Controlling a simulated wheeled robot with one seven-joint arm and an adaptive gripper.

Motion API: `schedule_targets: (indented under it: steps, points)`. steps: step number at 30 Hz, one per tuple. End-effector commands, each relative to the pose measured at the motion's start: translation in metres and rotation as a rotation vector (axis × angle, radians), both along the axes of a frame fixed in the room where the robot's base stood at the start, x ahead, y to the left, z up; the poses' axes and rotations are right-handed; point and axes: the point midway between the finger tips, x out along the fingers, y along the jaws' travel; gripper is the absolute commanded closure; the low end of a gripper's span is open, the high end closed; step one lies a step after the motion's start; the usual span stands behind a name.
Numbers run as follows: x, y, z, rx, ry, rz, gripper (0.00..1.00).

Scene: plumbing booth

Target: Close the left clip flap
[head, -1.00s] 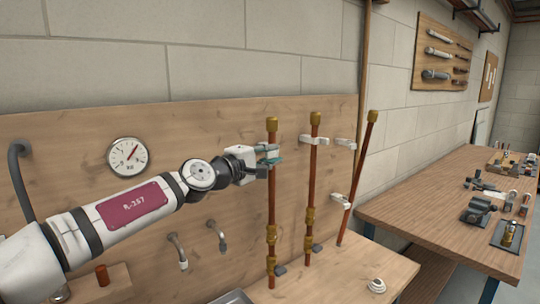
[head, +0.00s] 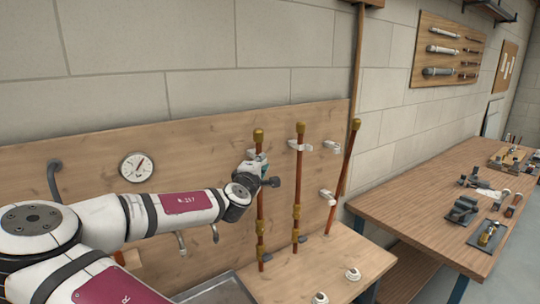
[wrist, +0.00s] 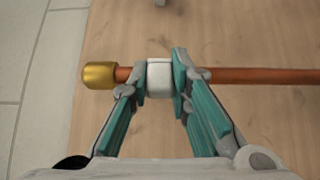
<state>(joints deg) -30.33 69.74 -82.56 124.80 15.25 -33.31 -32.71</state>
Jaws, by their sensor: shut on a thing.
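The left copper pipe (head: 260,205) stands upright against the wooden board with a brass cap on top. In the wrist view, a white clip (wrist: 159,76) sits around this pipe (wrist: 265,76), just below its brass cap (wrist: 100,75). My gripper (wrist: 154,82) has its teal fingers on both sides of the clip, shut on it. In the head view my gripper (head: 257,163) is at the upper part of the left pipe and covers most of the clip. I cannot tell whether the flap is fully closed.
The middle pipe (head: 299,175) stands close to the right with a white clip (head: 297,145) near its top. The right pipe (head: 344,170) leans near two white clips (head: 331,147) (head: 327,196). A gauge (head: 136,167) is on the board. A workbench (head: 420,210) is at the right.

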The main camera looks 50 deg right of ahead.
Motion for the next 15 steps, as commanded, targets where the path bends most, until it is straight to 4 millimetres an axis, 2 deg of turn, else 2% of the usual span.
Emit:
schedule_targets:
  steps: [1, 15]
  points:
    - [-0.008, -0.003, 0.003, 0.005, 0.001, 0.033, 1.00]
    - [-0.007, -0.019, -0.001, 0.004, -0.002, 0.456, 1.00]
